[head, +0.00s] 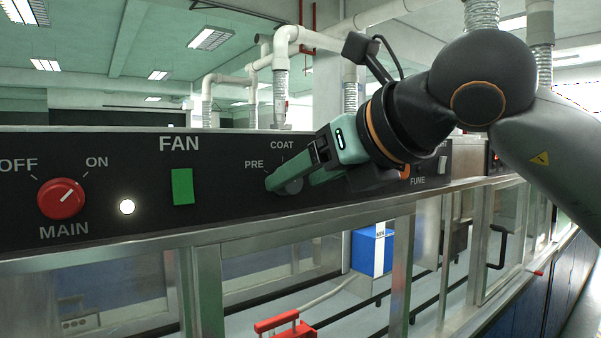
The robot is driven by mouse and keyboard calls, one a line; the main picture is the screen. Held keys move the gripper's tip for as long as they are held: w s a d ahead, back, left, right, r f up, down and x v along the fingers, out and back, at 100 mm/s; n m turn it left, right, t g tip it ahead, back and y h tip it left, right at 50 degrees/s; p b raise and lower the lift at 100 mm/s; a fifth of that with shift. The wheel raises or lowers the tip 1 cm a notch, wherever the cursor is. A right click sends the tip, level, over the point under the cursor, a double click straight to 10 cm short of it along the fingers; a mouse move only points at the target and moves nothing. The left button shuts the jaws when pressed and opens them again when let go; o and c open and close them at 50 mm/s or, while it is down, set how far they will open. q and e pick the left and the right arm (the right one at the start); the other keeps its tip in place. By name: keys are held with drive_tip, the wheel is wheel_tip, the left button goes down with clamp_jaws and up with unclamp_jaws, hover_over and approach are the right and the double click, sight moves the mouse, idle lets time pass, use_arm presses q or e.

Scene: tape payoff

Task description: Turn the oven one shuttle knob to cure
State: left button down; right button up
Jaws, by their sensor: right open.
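The shuttle knob (293,188) is a grey round knob on the black control panel, below and between the labels PRE and COAT. It is partly hidden behind my right gripper, and I cannot tell where its pointer stands. No CURE label shows; the panel to the right of the knob is covered by my gripper. My right gripper (289,171) has green fingers and comes in from the right. Its fingers are open in front of the knob and overlap it in the picture; I cannot tell whether they touch it. My left gripper is not in view.
The black panel (228,214) also carries a red MAIN knob (61,199) pointing towards ON, a lit white lamp (127,207), a green FAN switch (182,187) and a FUME switch (442,165). Below are a metal frame and glass. A red-handled item (280,322) sits lower down.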

drive_tip(key=shift+w+a+f, duration=0.15)
drive_tip(key=shift+w+a, duration=0.1)
drive_tip(key=shift+w, duration=0.15)
clamp_jaws()
idle(0.4)
